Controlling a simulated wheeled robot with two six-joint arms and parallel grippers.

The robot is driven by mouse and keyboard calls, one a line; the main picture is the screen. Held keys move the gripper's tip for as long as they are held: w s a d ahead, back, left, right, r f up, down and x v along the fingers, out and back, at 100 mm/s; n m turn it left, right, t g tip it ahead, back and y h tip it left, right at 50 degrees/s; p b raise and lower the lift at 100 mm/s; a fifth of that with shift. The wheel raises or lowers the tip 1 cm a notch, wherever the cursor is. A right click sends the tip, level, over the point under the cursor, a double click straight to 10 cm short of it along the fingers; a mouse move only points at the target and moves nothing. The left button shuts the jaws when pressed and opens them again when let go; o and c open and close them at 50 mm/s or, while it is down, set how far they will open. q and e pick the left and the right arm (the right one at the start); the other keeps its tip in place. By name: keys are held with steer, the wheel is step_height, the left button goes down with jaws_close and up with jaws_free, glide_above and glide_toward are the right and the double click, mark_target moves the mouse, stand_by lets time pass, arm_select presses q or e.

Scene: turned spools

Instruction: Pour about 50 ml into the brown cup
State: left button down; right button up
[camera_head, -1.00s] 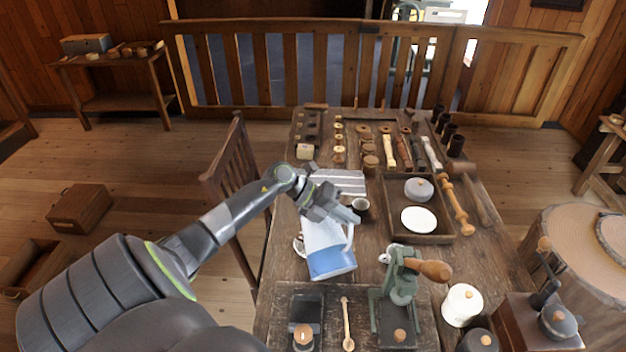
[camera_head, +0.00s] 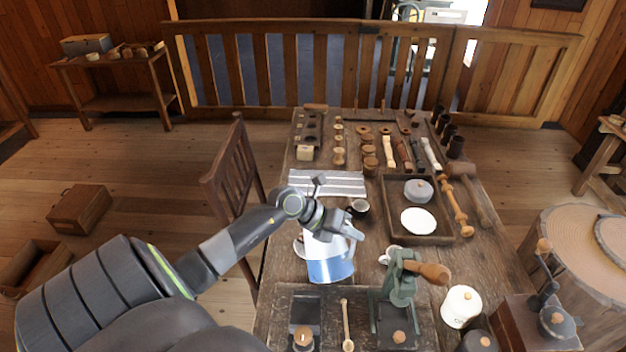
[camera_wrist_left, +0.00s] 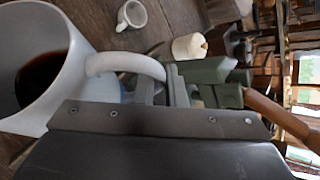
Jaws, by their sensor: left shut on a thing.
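A white jug with a blue lower band (camera_head: 330,268) is near the middle of the table, roughly upright. My left gripper (camera_head: 346,228) is shut on its handle. In the left wrist view the jug (camera_wrist_left: 25,118) shows its open mouth with dark liquid inside, and its handle runs to my fingers (camera_wrist_left: 172,88). A small dark cup (camera_head: 359,209), seemingly the brown one, stands just beyond the gripper, partly hidden by it. I cannot tell whether the jug's base touches the table. My right gripper is not in view.
A white cup (camera_head: 387,256) stands right of the jug, also in the left wrist view (camera_wrist_left: 131,15). A green press with a wooden handle (camera_head: 401,278) is close in front. A tray (camera_head: 446,238) holds a white plate. A striped cloth (camera_head: 345,184) lies behind.

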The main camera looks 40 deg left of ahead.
arm_select(q)
steer(key=shift+s+d+m+y, duration=0.15)
steer(key=shift+d+m+y, duration=0.15)
steer(key=shift+d+y, duration=0.15)
steer(key=shift+s+d+r+t+y+p, duration=0.25)
steer(key=shift+d+t+p, duration=0.15)
steer(key=shift+d+p, duration=0.15)
steer(key=d+f+m+y, duration=0.1)
steer(key=s+d+f+m+t+y+p, duration=0.1)
steer(key=d, duration=0.1)
steer(key=s+d+f+m+t+y+p, duration=0.1)
steer(key=y, duration=0.1)
steer(key=shift+s+d+f+m, duration=0.1)
steer(key=shift+d+m, duration=0.05)
steer(key=shift+m, duration=0.15)
